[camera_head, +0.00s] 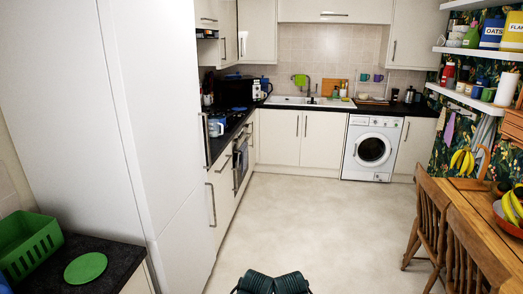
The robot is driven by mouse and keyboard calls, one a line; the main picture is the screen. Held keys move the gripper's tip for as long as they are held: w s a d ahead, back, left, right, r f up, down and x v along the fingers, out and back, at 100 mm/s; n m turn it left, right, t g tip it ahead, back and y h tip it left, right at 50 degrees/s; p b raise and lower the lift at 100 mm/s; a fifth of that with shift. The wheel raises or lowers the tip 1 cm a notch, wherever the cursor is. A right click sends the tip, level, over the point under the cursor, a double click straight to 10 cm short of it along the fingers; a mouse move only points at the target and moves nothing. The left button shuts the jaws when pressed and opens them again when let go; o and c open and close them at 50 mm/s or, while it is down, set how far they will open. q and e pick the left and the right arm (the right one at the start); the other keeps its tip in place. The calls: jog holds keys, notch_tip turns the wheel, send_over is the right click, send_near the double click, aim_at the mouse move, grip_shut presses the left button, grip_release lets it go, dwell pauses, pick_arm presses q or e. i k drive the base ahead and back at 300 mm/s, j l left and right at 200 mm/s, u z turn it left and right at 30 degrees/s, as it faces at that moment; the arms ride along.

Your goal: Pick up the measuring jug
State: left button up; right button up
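I cannot make out a measuring jug for sure in the head view. A small blue and white vessel (216,127) stands on the dark left counter near the hob, too small to identify. Several small containers (481,88) stand on the lower right wall shelf, also too small to identify. Two dark rounded parts at the bottom centre look like parts of my own body. Neither of my grippers shows in this view.
The pale floor (315,225) is open in the middle. A tall white cabinet (160,120) borders it on the left. Wooden chairs (430,215) and a table (490,225) stand at the right. A washing machine (372,148) is at the back. A green basket (28,245) sits at front left.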

aim_at(214, 124)
jog(key=i, duration=3.6)
jog(key=i+u, duration=0.3)
jog(key=u, duration=0.15)
